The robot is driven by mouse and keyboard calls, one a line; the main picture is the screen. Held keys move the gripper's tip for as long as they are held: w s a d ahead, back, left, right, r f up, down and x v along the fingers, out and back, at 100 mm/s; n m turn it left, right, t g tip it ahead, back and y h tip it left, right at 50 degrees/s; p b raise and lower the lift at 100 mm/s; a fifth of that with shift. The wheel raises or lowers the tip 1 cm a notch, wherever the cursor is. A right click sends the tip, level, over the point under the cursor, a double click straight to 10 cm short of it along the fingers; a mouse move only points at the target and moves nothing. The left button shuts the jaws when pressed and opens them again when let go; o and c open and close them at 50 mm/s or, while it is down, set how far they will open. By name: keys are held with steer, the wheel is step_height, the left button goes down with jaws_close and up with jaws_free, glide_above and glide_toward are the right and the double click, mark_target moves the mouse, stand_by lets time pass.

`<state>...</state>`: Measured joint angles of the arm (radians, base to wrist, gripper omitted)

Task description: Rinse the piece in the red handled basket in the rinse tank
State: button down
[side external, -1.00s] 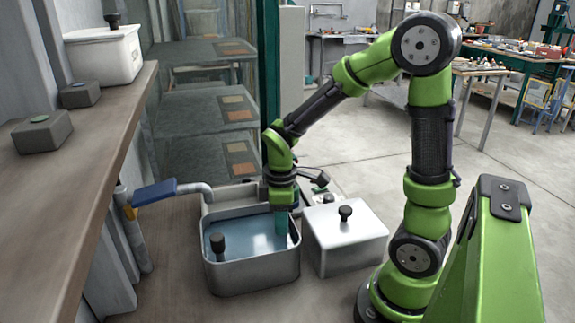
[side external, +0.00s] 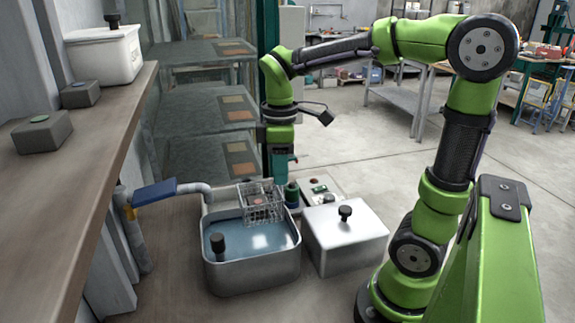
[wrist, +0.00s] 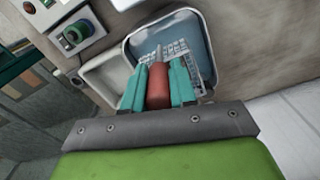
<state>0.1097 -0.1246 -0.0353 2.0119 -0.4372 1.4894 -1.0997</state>
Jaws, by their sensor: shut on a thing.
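The wire basket (side external: 260,208) hangs at the far end of the open rinse tank (side external: 254,277), seemingly above the bluish water. My gripper (side external: 281,172) is above the basket. In the wrist view its teal fingers (wrist: 158,88) are shut on the red handle (wrist: 158,85). The basket mesh (wrist: 204,66) lies beyond the fingertips, partly hidden by them, and the tank rim (wrist: 132,42) surrounds it in that view.
A metal box with a black-knobbed lid (side external: 344,243) stands right of the tank. A control panel with a green button (side external: 318,187) is behind it. A pipe with a blue lever (side external: 155,192) is at the left. A shelf (side external: 75,190) holds a white lidded container (side external: 104,55).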

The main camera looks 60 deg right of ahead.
mark_target(281, 215)
steer(key=shift+f, duration=6.4)
steer(key=shift+r, duration=0.15)
steer(key=shift+r, duration=5.8)
